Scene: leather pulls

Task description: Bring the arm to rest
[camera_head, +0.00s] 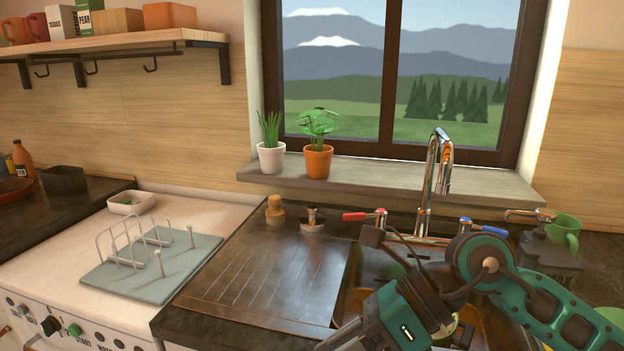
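My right arm (535,295), teal and dark grey, comes in from the lower right and reaches over the sink. Its gripper (335,341) points down and left near the front edge of the counter. The fingers are dark and partly cut off by the bottom of the picture, so I cannot tell whether they are open or shut. No held object shows. My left arm and gripper are not in view. The arm hides much of the sink basin (349,300).
A chrome tap (437,175) with red and blue levers stands behind the arm. A ribbed drainboard (265,285) lies left of the sink and is clear. A wire rack (130,245) stands on a grey-green mat farther left. Two potted plants (318,160) stand on the sill.

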